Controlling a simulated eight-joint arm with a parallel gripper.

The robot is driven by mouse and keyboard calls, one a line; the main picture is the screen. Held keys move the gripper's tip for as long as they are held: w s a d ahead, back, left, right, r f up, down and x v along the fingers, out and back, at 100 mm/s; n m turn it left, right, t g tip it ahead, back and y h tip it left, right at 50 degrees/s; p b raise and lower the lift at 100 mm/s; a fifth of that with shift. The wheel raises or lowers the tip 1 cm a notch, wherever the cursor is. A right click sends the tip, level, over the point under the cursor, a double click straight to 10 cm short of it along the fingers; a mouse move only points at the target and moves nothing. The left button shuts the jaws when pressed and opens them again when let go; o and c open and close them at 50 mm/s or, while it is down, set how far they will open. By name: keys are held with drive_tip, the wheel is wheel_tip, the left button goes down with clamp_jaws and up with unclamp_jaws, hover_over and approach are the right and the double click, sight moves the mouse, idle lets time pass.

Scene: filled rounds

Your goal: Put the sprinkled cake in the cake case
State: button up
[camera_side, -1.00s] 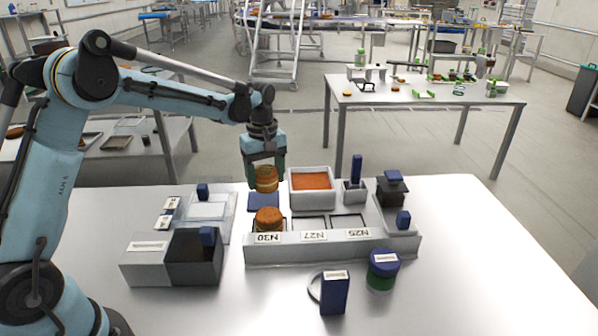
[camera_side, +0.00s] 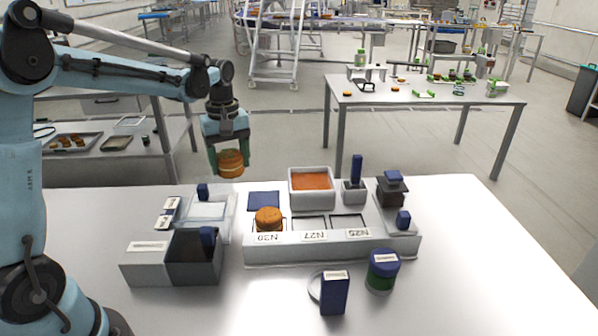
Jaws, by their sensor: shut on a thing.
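A round golden-brown layered cake (camera_side: 231,164) is in my gripper (camera_side: 229,152), which is shut on it. My gripper holds it upright, well above the back left of the table. Its top is partly hidden by the fingers, and I cannot make out sprinkles at this size. A second round cake (camera_side: 268,217) sits in the left slot of the grey rack (camera_side: 330,250), by the N30 label. A grey two-part box (camera_side: 146,263) with a dark open right compartment stands at the front left. I cannot tell for sure whether it is the cake case.
A white tub of orange filling (camera_side: 312,202) stands behind the rack, with a blue pad (camera_side: 264,201) left of it. A pale tray (camera_side: 208,211) lies behind the box. A blue-lidded jar (camera_side: 383,272) and a blue block (camera_side: 334,293) stand in front. The table's right side is clear.

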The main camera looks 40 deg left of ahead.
drive_tip(key=s+a, duration=0.1)
drive_tip(key=a, duration=0.2)
drive_tip(key=s+a, duration=0.1)
drive_tip(key=a, duration=0.1)
drive_tip(key=shift+s+a+f, duration=0.15)
drive_tip(key=shift+s+a, duration=0.1)
drive_tip(key=shift+s, duration=0.1)
drive_tip(key=f, duration=1)
drive_tip(key=shift+s+a, duration=0.15)
drive_tip(key=shift+a, duration=0.1)
drive_tip(key=shift+f, duration=0.15)
drive_tip(key=o, duration=0.7)
drive_tip(key=shift+o, duration=0.2)
